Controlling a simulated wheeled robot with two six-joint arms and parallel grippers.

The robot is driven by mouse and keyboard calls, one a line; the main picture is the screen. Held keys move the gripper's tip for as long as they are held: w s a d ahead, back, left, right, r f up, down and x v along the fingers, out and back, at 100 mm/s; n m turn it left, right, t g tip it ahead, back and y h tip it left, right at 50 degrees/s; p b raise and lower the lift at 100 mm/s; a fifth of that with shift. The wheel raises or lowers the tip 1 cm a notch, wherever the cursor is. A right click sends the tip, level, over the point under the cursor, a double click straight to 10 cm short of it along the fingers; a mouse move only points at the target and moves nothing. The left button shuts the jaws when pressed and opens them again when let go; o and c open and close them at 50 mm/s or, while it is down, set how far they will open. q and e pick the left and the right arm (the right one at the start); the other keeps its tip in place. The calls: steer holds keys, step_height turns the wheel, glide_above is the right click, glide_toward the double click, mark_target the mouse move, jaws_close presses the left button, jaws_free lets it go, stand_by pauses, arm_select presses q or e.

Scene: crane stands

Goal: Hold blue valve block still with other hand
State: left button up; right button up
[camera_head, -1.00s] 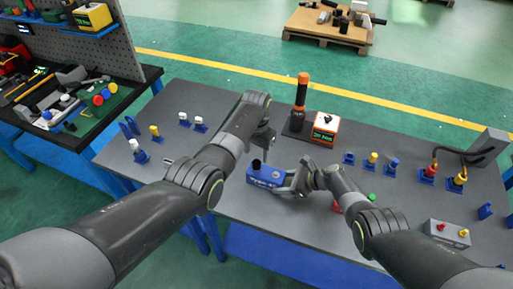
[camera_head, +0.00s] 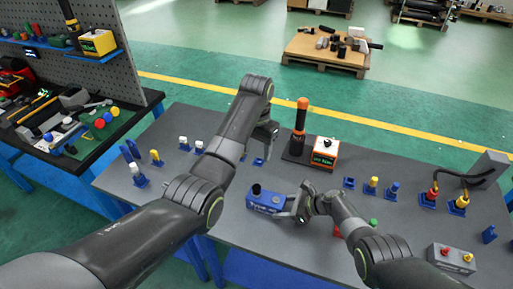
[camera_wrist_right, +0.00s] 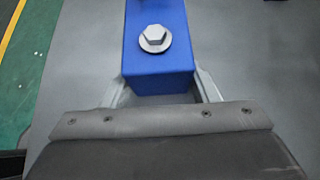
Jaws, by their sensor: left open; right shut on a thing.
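The blue valve block (camera_head: 262,203) sits on the grey table, with a black cylindrical port on its top left. In the right wrist view the blue valve block (camera_wrist_right: 160,70) has a silver hex bolt (camera_wrist_right: 156,37) with a washer on top. My right gripper (camera_head: 289,208) is shut on the block's right end; in the wrist view its fingers lie along both sides of it. My left gripper (camera_head: 266,143) is open, above the table behind the block and apart from it. Its fingertips are small and partly hidden by its own arm.
An orange-topped black tool (camera_head: 300,130) and an orange-white box (camera_head: 325,152) stand behind the block. Blue holders with coloured pegs (camera_head: 373,186) are at the right, and a grey button box (camera_head: 451,258) is at the front right. Pegs (camera_head: 139,178) stand at the left.

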steer(key=o, duration=1.2)
steer(key=shift+o, duration=0.2)
steer(key=shift+d+r, duration=0.1)
steer(key=shift+v, duration=5.85)
